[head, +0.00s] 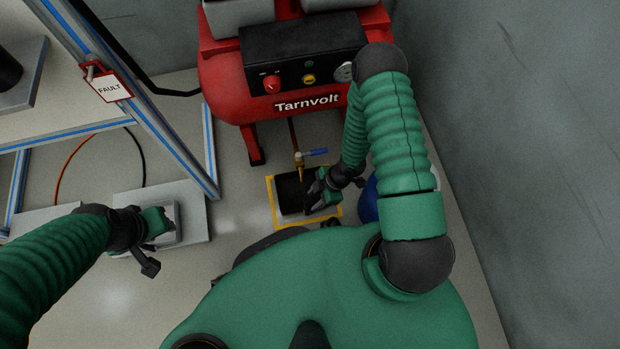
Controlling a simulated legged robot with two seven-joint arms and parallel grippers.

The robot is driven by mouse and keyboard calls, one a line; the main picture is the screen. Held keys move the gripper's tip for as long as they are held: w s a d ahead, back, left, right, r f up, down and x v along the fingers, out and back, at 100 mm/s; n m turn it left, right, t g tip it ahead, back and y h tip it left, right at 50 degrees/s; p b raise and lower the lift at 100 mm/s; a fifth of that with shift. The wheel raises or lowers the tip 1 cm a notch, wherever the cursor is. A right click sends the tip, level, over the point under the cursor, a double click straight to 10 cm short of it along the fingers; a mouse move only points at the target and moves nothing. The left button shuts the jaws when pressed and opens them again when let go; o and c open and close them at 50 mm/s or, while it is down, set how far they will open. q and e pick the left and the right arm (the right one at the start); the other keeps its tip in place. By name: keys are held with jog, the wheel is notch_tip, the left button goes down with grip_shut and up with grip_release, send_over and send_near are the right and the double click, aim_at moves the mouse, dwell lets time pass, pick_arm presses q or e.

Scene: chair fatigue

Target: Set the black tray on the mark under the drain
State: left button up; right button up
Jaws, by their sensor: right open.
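The black tray (290,194) sits on the floor inside the yellow square mark (293,224), below the brass drain (299,166) with its blue lever (314,152). My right gripper (318,199) is open at the tray's right side and hides part of that edge. I cannot tell whether it touches the tray. My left gripper (152,243) is open, with its fingers spread, over a small light-grey item (170,225) on a grey slab at the left. The gripper partly hides this item.
The red Tarnvolt compressor (225,90) stands behind the mark. A blue round object (367,203) is partly hidden behind my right arm. A blue-edged frame (150,100) with a FAULT tag (108,86) stands left. A grey wall (530,120) closes off the right.

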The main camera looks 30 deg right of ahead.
jog(key=w+d+r+m+t+h+p, duration=0.1)
jog(key=w+d+r+m+h, duration=0.2)
jog(key=r, duration=0.8)
jog(key=w+d+r+m+h+p, duration=0.2)
jog(key=w+d+r+m, duration=0.15)
jog(key=r, duration=0.75)
pick_arm(q)
jog(key=v, duration=0.2)
jog(key=w+v, duration=0.1)
jog(key=v, duration=0.1)
jog(key=shift+s, duration=0.1)
pick_arm(e)
jog(key=s+a+r+m, duration=0.2)
jog(key=s+r+m, duration=0.1)
jog(key=r, duration=0.3)
jog(key=s+a+r+m, duration=0.3)
jog(key=r+m, duration=0.2)
jog(key=r, duration=0.2)
jog(key=shift+a+y, duration=0.3)
jog(key=shift+a, duration=0.05)
jog(key=shift+s+r, duration=0.1)
